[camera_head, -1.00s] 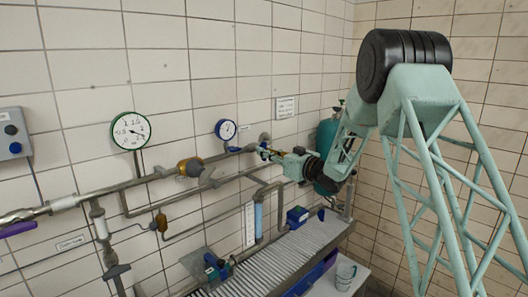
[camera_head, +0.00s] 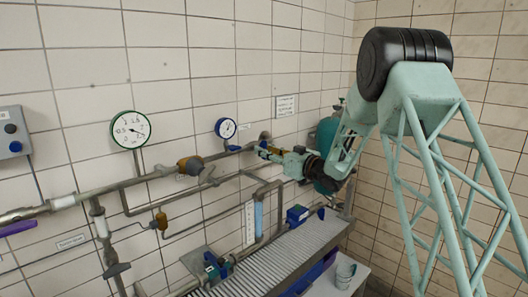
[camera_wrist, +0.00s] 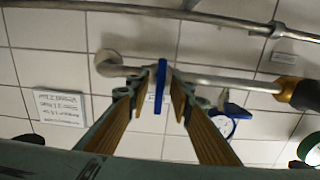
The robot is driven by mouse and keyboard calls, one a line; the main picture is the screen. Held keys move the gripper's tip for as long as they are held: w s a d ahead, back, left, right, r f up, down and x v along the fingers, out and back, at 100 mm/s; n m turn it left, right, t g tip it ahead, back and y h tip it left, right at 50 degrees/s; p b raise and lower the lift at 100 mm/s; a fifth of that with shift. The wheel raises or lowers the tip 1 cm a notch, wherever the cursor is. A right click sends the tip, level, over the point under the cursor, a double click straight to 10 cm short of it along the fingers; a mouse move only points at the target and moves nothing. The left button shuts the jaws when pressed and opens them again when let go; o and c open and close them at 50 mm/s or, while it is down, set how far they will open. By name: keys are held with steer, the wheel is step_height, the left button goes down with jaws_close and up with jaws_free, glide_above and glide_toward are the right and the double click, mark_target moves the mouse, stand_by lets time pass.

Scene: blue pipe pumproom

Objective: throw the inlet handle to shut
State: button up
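The inlet handle (camera_wrist: 161,82) is a narrow blue lever on the grey pipe, seen almost edge-on in the wrist view. In the head view a small blue part of it (camera_head: 263,144) shows at my gripper's tip (camera_head: 267,150), on the upper pipe by the wall. My gripper (camera_wrist: 156,84) has its two yellow-padded fingers apart, one on each side of the handle. A gap shows between the handle and the left finger; the right finger is closer, and I cannot tell if it touches.
A blue-rimmed gauge (camera_head: 225,128) and a brass-coloured fitting (camera_head: 190,165) are left of my gripper. A white sign (camera_head: 286,106) hangs on the tiled wall. A green tank (camera_head: 326,137) stands behind my arm. A ribbed bench (camera_head: 275,259) lies below.

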steer(key=v, duration=1.2)
stand_by(0.5)
steer(key=s+d+r+m+t+h+b, duration=0.1)
steer(key=d+r+m+t+h, duration=0.1)
steer(key=d+r+h, duration=0.4)
steer(key=s+d+r+m+g+h+b, duration=0.15)
steer(key=s+d+h, duration=0.25)
steer(key=s+d, duration=0.5)
steer(key=s+d+r+m+g+h+b, duration=0.1)
steer(key=s+d+r+m+h, duration=0.15)
steer(key=s+d, duration=0.7)
steer(key=s+a+f+m+g+b, duration=0.1)
steer(key=s+f, duration=0.3)
steer(key=s, duration=1.2)
steer(key=s+a+f+m+g+b, duration=0.1)
steer(key=s+f+g, duration=0.3)
steer(key=s, duration=1.3)
steer(key=s+a+f+m+g+h+b, duration=0.1)
steer(key=s+f, duration=0.3)
steer(key=s, duration=1.3)
steer(key=shift+g, duration=0.65)
